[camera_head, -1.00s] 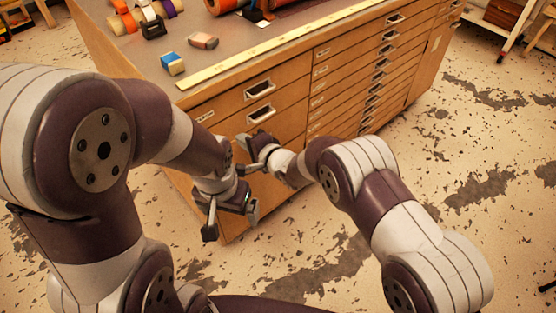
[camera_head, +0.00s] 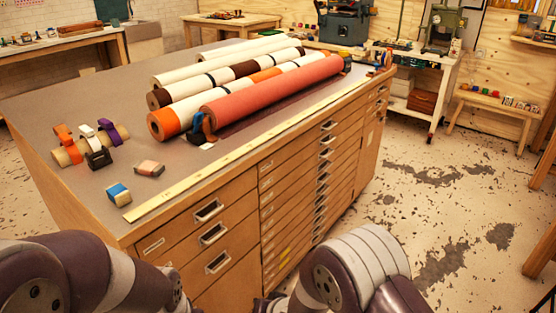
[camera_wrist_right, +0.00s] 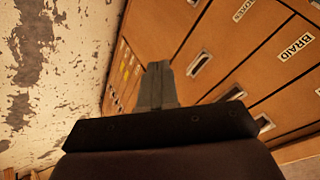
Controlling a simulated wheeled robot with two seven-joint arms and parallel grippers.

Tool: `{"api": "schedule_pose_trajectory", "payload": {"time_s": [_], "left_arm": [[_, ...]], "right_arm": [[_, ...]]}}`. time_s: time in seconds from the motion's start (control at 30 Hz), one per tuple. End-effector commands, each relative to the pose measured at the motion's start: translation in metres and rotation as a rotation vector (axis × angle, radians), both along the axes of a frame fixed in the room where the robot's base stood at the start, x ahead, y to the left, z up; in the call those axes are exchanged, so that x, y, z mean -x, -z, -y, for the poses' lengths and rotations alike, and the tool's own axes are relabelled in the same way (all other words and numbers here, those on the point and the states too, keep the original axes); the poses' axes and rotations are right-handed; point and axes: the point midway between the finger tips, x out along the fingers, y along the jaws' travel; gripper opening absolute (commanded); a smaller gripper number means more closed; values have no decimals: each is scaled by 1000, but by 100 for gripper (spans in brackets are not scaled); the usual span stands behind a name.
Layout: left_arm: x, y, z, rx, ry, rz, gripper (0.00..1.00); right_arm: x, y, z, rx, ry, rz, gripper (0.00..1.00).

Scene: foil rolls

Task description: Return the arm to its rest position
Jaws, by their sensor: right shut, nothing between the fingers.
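My right gripper (camera_wrist_right: 156,88) shows in the right wrist view with its fingers together and nothing between them. It is in front of the drawer face of the wooden cabinet (camera_wrist_right: 235,55); I cannot tell how close. In the head view both my arms come in at the bottom edge, and both grippers are out of the frame below. Several rolls lie on the cabinet top, among them a red roll (camera_head: 270,95), an orange-ended roll (camera_head: 163,123) and a white roll (camera_head: 215,70).
The cabinet top (camera_head: 60,110) also holds a short tube with coloured straps (camera_head: 70,154), a blue-and-cream block (camera_head: 118,194), a pinkish block (camera_head: 149,169) and a long yellow ruler (camera_head: 230,164). Open worn floor (camera_head: 440,200) lies right of the cabinet. Benches stand at the back.

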Motion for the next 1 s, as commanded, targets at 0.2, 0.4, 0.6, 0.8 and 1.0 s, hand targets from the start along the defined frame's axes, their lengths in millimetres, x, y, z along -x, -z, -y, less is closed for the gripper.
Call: {"api": "schedule_pose_trajectory", "payload": {"time_s": [0.2, 0.4, 0.6, 0.8, 1.0], "left_arm": [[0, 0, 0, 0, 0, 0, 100], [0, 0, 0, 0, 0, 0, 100], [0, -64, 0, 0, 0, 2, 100], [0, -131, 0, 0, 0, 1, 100], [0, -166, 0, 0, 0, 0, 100]], "right_arm": [[75, -42, 142, 486, -217, -249, 0], [148, -97, 212, 501, -193, -434, 0], [140, -185, 239, 463, -38, -376, 0], [139, -252, 238, 464, -39, -376, 0], [139, -287, 238, 465, -40, -376, 0]]}}
